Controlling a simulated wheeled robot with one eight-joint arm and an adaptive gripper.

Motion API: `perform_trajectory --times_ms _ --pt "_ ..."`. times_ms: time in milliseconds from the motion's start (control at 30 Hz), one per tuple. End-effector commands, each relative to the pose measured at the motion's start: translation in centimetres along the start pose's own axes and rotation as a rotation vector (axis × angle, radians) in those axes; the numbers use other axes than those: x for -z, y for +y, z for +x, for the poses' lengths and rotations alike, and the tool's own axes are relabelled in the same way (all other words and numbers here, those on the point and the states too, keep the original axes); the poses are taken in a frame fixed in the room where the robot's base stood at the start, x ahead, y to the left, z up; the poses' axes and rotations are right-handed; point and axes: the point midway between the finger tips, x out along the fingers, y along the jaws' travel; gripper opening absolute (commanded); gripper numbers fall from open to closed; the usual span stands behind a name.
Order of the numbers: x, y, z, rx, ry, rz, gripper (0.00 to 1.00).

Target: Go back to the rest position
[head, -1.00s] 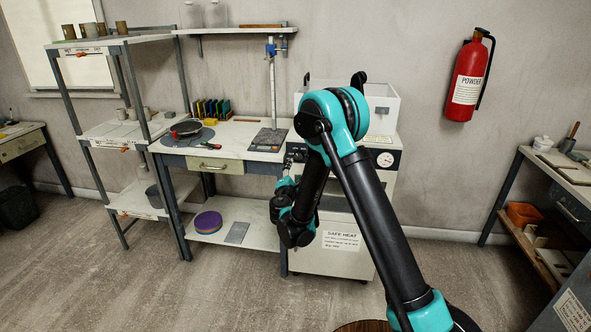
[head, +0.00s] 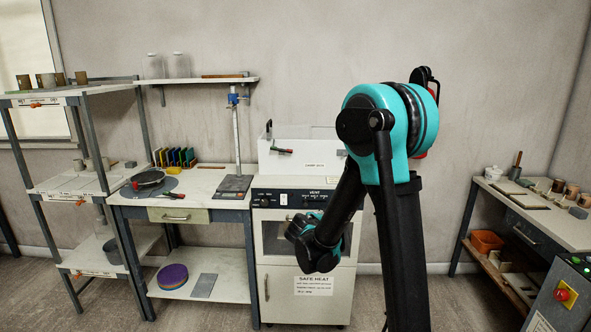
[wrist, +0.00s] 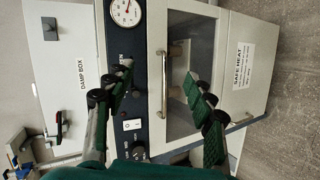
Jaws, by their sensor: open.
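My gripper (wrist: 160,92) is open in the wrist view, its two green-padded fingers apart with nothing between them. It faces the front of the white kiln-like cabinet (wrist: 240,25), whose glass door, handle, switch panel and gauge show behind the fingers. In the head view my arm is folded, with its elbow high and its forearm hanging down in front of the same cabinet (head: 275,300). The fingers are hidden there behind my wrist. Two pale brown cylindrical shapes show behind the glass in the wrist view.
The damp box (head: 305,160) sits on top of the cabinet. A workbench (head: 200,187) with a stand and a pan is to the left, beside a shelf rack (head: 70,185). A bench (head: 560,228) stands at the right. The floor between them is clear.

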Motion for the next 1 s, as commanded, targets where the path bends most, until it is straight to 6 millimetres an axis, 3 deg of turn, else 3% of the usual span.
perform_trajectory --times_ms 33,200,500,600,800,1000 --pt "-2.7 -0.1 -0.7 0.045 -0.03 0.066 0.54" --pt "-9.7 -2.1 -3.7 0.2 -0.115 0.296 0.54" --pt "-18.5 -8.3 -11.2 0.464 -0.259 0.704 0.54" --pt "-20.3 -10.8 -14.1 0.548 -0.303 0.838 0.54" --pt "-21.9 -14.8 -18.9 0.684 -0.363 1.049 0.54" --pt "-22.1 -16.5 -20.8 0.743 -0.386 1.139 0.54"
